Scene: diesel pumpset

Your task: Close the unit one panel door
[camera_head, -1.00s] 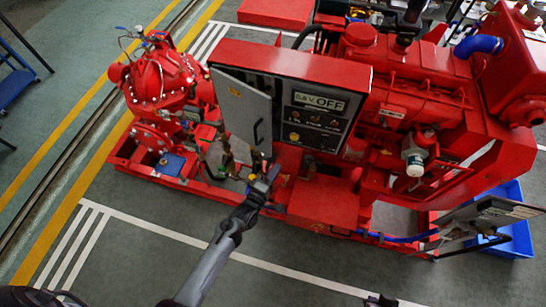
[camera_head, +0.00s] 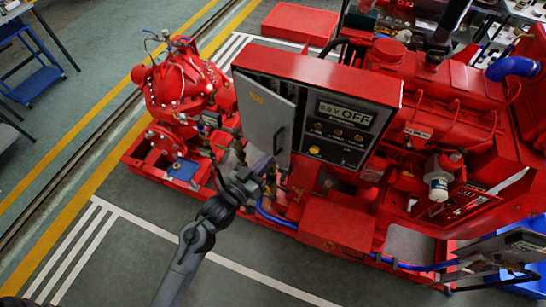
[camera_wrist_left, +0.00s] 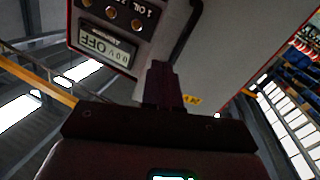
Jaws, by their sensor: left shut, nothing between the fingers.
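My left gripper (camera_head: 265,165) is shut and empty, by the lower part of the door and close to the handle. In the left wrist view its closed fingers (camera_wrist_left: 163,82) point at the door face (camera_wrist_left: 222,50), beside the black handle (camera_wrist_left: 186,35). I cannot tell whether they touch the door. The panel face with its OFF display (camera_wrist_left: 104,42) is exposed. My right gripper is not in view.
The red pump (camera_head: 180,85) stands left of the panel and the red engine (camera_head: 430,95) right of it. Hoses and fittings sit below the door, including a blue hose (camera_head: 275,218). Floor in front is clear. A blue cart (camera_head: 35,75) stands far left.

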